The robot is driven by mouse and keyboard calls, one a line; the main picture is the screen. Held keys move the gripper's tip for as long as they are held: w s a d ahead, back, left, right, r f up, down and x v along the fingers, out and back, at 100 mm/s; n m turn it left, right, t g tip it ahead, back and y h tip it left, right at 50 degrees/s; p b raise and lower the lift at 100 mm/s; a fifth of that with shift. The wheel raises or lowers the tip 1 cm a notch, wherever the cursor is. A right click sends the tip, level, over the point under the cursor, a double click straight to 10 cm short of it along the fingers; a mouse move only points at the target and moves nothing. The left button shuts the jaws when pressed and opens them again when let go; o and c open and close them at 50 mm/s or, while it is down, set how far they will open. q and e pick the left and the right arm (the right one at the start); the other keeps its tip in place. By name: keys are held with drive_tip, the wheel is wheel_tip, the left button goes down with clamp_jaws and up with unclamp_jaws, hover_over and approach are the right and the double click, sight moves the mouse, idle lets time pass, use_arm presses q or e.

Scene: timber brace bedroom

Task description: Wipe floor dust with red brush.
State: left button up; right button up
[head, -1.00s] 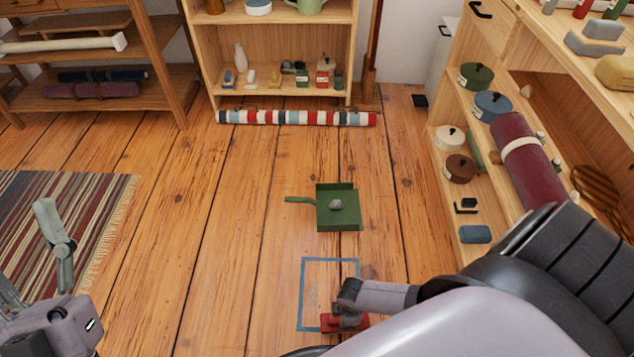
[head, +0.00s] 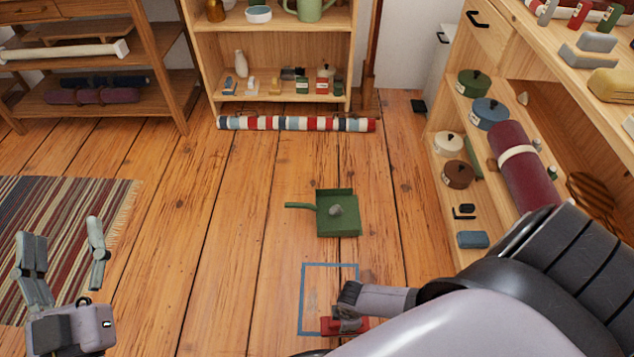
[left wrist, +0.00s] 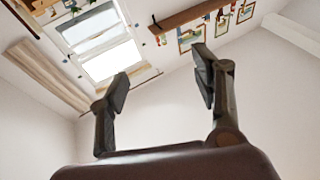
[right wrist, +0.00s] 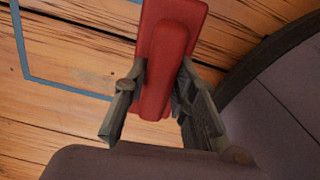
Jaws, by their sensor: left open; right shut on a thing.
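The red brush (head: 350,325) is at the lower right corner of a blue square outline (head: 303,290) on the plank floor. My right gripper (head: 347,310) is shut on it. The right wrist view shows the red brush (right wrist: 168,55) between both fingers (right wrist: 155,105). The floor inside the outline has faint grey marks that could be dust (head: 313,300). My left gripper (head: 65,260) is open and empty at the lower left, above the striped rug; its spread fingers (left wrist: 160,85) also show in the left wrist view. My right arm hides part of the floor.
A wooden shelf (head: 445,190) with pots stands at the right. A striped roll (head: 295,124) lies before the back bookcase. A striped rug (head: 70,225) covers the left floor.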

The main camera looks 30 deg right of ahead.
drive_tip(key=shift+r+p, duration=0.85)
drive_tip(key=shift+p, duration=0.05)
drive_tip(key=shift+r+p, duration=0.4)
use_arm(q)
drive_tip(key=s+a+f+g+y, duration=0.1)
drive_tip(key=f+g, duration=0.3)
drive_tip(key=f, duration=0.3)
drive_tip(key=s+a+f+g+y, duration=0.1)
drive_tip(key=a+f+g+y, duration=0.1)
drive_tip(key=f+g, duration=0.3)
drive_tip(key=shift+s+f+p, duration=0.4)
drive_tip(key=shift+f, duration=1.05)
use_arm(e)
drive_tip(key=shift+r, duration=0.4)
